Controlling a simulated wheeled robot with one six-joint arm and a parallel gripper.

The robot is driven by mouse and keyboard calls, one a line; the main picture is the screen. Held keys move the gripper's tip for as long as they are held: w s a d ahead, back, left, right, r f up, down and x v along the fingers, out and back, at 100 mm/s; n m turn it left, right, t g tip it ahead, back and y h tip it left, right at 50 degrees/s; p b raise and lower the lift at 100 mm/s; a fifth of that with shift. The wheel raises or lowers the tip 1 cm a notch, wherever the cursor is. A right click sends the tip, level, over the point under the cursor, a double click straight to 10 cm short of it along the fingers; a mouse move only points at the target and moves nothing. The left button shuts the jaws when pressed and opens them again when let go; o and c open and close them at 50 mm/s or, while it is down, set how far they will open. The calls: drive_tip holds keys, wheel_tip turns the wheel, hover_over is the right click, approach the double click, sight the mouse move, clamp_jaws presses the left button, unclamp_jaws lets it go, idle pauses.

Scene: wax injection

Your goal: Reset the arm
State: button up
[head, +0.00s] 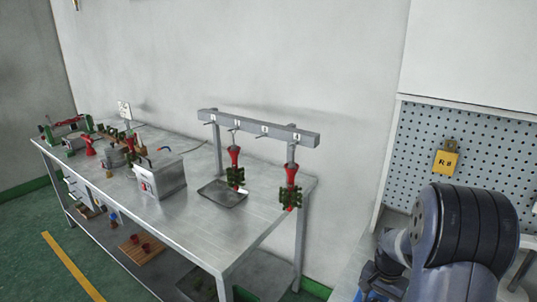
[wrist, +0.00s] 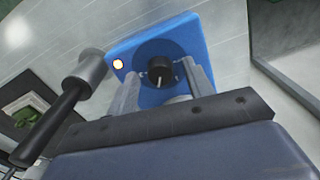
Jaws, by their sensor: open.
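My arm (head: 465,225) shows in the head view at the lower right, bent, with its end hidden behind its own links or below the frame. In the wrist view my gripper (wrist: 160,82) is open, its two grey fingers spread apart. Beyond and between the fingers is a blue box-shaped device (wrist: 186,31) with a round black knob (wrist: 160,68) and a small lit orange-white lamp (wrist: 118,64). I see nothing held between the fingers. I cannot tell whether they touch the device.
A metal bench (head: 215,225) along the wall carries a grey box-shaped unit (head: 160,178), a tray (head: 222,192) and a hanging rack (head: 258,128) with red-and-green pieces. A pegboard (head: 410,150) with a yellow tag (head: 446,158) stands behind my arm. Green floor is open at left.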

drive_tip(key=n+p, duration=0.2)
drive_tip(key=n, duration=0.4)
drive_tip(key=shift+r, duration=0.1)
drive_tip(key=shift+n+p, duration=0.45)
drive_tip(key=shift+n, duration=0.85)
drive_tip(key=shift+s+a, duration=0.1)
drive_tip(key=shift+s, duration=0.05)
